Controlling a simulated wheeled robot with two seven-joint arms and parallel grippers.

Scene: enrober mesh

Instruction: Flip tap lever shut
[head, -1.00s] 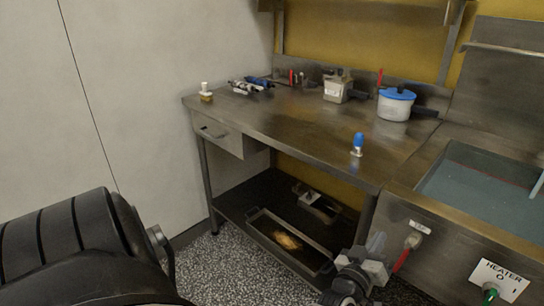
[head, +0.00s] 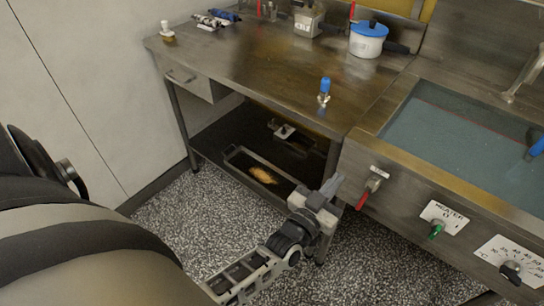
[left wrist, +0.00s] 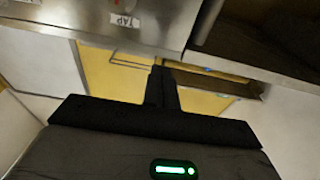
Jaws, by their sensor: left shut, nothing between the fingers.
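The tap (head: 374,183) sits on the front panel of the steel sink unit, under a small white label (head: 380,172). Its red lever (head: 363,199) slants down and to the left. My left gripper (head: 336,182) is shut and empty, just left of the tap in the head view, with a gap to the lever in the picture. In the left wrist view the closed fingers (left wrist: 161,86) point toward the underside of the unit. The TAP label (left wrist: 124,20) shows at the top there; I cannot make out the lever in that view. My right gripper is not in view.
A steel table (head: 250,75) stands left of the sink, with a blue-handled tool (head: 325,88) and a blue-lidded pot (head: 368,40).

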